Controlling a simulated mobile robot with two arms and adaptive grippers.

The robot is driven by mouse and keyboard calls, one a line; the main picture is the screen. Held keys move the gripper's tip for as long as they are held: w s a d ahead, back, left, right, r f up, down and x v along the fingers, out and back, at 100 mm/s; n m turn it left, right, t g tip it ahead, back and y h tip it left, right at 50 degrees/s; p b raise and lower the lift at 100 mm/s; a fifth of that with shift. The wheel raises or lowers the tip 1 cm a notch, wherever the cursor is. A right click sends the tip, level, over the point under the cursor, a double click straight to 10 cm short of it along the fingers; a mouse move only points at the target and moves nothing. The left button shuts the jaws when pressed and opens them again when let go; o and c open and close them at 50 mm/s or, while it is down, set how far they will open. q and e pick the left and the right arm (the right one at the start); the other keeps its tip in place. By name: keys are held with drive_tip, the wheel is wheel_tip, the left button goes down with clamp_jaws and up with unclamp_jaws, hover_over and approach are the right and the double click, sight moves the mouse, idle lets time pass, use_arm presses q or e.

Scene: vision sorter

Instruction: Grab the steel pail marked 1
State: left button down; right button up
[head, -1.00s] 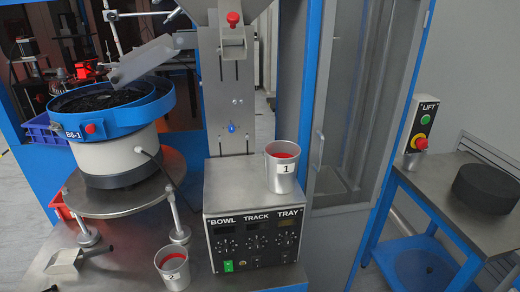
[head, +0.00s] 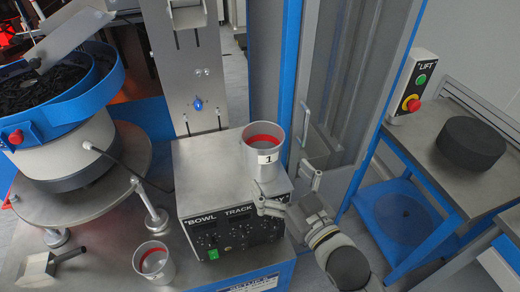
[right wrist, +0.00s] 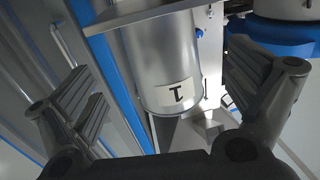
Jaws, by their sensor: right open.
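The steel pail marked 1 (head: 262,172) stands upright on the right part of the control box's top. It has a red band inside its rim and a white label. My right gripper (head: 290,190) is open and in front of the pail, to its lower right in the head view. In the right wrist view, the pail (right wrist: 162,58) appears upside down between the two spread fingers (right wrist: 165,80), with its label facing the camera. No contact shows. My left gripper is not in view.
The control box (head: 200,160) carries the pail. A second pail (head: 154,264) stands at its lower left, near a metal scoop (head: 38,268). A blue-rimmed bowl feeder (head: 75,115) is at left. A bench (head: 430,170) with a dark disc (head: 471,143) is at right.

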sight(263, 157)
drive_tip(key=shift+x, duration=1.1)
drive_tip(key=p+x, duration=0.2)
drive_tip(key=x, duration=0.2)
drive_tip(key=shift+w+a, duration=0.25)
drive_tip(key=shift+a, duration=0.05)
drive_tip(key=shift+w+a+f, duration=0.1)
drive_tip(key=shift+w+a, duration=0.1)
drive_tip(key=shift+w, duration=0.1)
drive_tip(key=shift+s, duration=0.1)
drive_tip(key=shift+c, duration=1.3)
drive_tip(key=c, duration=0.9)
